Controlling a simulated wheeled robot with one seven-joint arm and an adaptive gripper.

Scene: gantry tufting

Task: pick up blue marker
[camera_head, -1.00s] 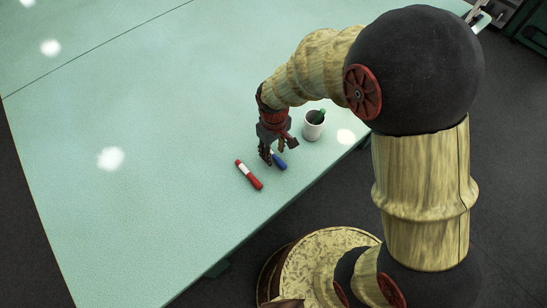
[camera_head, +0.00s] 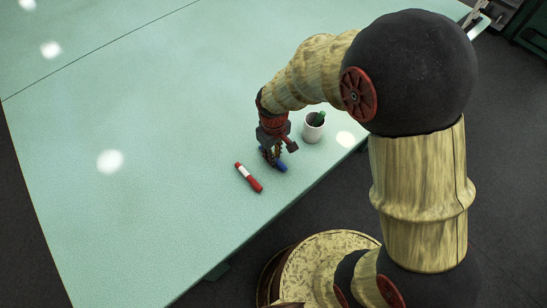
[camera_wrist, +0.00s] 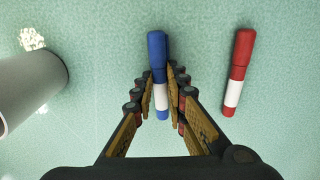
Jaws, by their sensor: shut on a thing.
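The blue marker (camera_wrist: 157,52) with a white band lies on the table between the fingers of my gripper (camera_wrist: 161,90) in the wrist view. The fingers are shut on it around its middle. In the head view my gripper (camera_head: 272,160) is down at the table and hides part of the marker. The marker's blue end (camera_head: 281,167) shows just right of the fingertips. I cannot tell any gap between the marker and the table.
A red marker (camera_head: 249,177) with a white band lies left of my gripper in the head view. A white cup (camera_head: 312,132) with a green marker (camera_head: 319,119) in it stands to the right. The pale green table (camera_head: 150,120) is clear on the left.

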